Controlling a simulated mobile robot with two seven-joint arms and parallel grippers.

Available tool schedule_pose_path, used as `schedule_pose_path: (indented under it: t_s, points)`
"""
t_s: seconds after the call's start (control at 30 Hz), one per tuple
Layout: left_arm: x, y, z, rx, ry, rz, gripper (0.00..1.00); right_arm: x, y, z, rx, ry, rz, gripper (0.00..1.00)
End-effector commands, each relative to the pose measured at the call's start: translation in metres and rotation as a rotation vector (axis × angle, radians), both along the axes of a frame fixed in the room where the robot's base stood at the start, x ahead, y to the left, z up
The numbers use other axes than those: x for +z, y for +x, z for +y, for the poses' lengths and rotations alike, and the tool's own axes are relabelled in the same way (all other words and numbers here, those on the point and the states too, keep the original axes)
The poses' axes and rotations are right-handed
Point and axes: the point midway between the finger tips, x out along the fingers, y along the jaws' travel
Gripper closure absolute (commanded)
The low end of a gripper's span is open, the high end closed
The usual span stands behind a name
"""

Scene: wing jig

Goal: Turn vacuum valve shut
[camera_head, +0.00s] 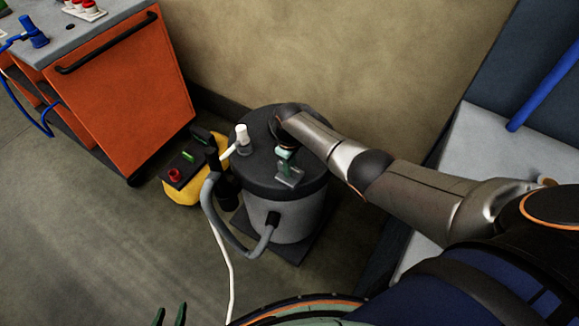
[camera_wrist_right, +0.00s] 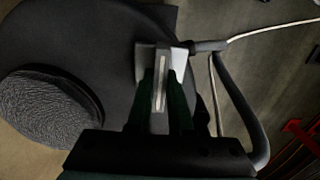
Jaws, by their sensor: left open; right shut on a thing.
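The grey vacuum canister (camera_head: 283,216) stands on the floor with a black lid (camera_head: 259,120). The lid also fills the upper left of the right wrist view (camera_wrist_right: 95,50). My right gripper (camera_head: 286,157) is over the lid. In the right wrist view its dark green fingers (camera_wrist_right: 160,95) are shut on a grey valve handle with a pale stripe (camera_wrist_right: 161,65). A pale fitting shows behind it; the valve's body is mostly hidden. A white fitting (camera_head: 242,135) stands on the lid to the left. My left gripper (camera_head: 169,315) is open and empty at the bottom edge.
A yellow unit (camera_head: 182,191) with red and green controls stands left of the canister. A grey hose (camera_head: 216,215) loops in front, beside a white cable (camera_head: 228,261). An orange cabinet (camera_head: 135,98) is at upper left. The floor at lower left is clear.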

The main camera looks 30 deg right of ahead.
Motion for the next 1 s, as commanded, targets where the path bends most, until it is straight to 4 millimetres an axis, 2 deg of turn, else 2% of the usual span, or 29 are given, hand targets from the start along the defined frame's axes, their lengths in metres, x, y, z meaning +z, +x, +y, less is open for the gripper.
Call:
schedule_pose_path:
  t_s: [0.03,0.3,0.6,0.77,1.0]
  points:
    - [0.0,0.0,0.0,0.0,0.0,0.0,0.5,0.0,-0.001,-0.002,-0.004,-0.002,0.003,0.79]
    - [0.0,0.0,0.0,0.0,0.0,0.0,0.5,0.0,0.0,-0.001,-0.002,-0.001,0.002,0.51]
    - [0.003,0.0,0.0,0.001,0.001,0.001,0.5,0.005,0.0,0.0,0.0,0.0,0.0,0.51]
    - [0.016,0.0,0.0,0.001,0.001,0.001,0.5,0.027,0.001,0.0,0.0,0.0,-0.002,0.51]
    - [0.032,0.0,0.0,0.001,0.001,0.001,0.5,0.075,0.0,-0.001,-0.001,0.0,-0.002,0.51]
